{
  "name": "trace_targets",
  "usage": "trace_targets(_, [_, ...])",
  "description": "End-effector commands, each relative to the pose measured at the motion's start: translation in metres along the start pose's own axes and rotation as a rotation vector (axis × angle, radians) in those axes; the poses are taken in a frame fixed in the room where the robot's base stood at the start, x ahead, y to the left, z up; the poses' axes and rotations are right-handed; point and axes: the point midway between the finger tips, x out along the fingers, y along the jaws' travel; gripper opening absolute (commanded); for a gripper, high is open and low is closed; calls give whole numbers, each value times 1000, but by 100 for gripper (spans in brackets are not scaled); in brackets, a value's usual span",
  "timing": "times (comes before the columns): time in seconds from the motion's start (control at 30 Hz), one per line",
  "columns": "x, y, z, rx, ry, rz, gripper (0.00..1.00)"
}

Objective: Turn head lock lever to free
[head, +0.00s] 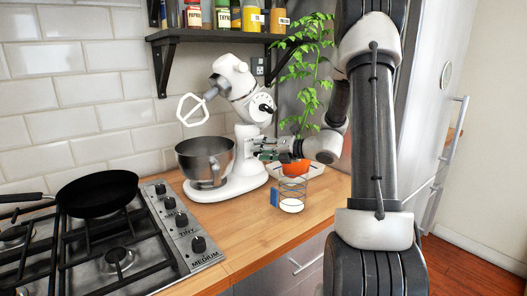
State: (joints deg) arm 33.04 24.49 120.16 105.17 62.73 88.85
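The white stand mixer (243,135) stands on the wooden counter with its head tilted up. A flat white beater (191,109) hangs from the head above the steel bowl (205,160). A dark round knob (266,108) is on the side of the head. My gripper (258,148) reaches in from the right, its fingers at the mixer's column just below the head. I cannot make out the head lock lever; it is small or hidden by the fingers. Whether the fingers touch the mixer, or how far apart they are, is too small to tell.
An orange bowl (296,168) and a clear glass (292,193) with a blue sponge-like block (274,199) stand under my arm. A gas hob (95,240) with a black pan (97,193) is at left. A spice shelf (222,35) hangs above. The front counter is clear.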

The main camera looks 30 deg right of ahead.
Motion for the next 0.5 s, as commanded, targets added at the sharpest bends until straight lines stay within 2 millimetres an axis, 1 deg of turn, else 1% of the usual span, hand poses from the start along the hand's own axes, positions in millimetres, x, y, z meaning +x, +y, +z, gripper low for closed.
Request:
trace_targets(0.1, [0,0,0,0,0,0,39])
trace_targets(0.27, [0,0,0,-1,0,0,10])
trace_targets(0.3, [0,0,0,-1,0,0,3])
trace_targets(0.33, [0,0,0,-1,0,0,0])
trace_targets(0.43, [0,0,0,-3,0,-1,0])
trace_targets(0.5, [0,1,0,-39,-1,-14,0])
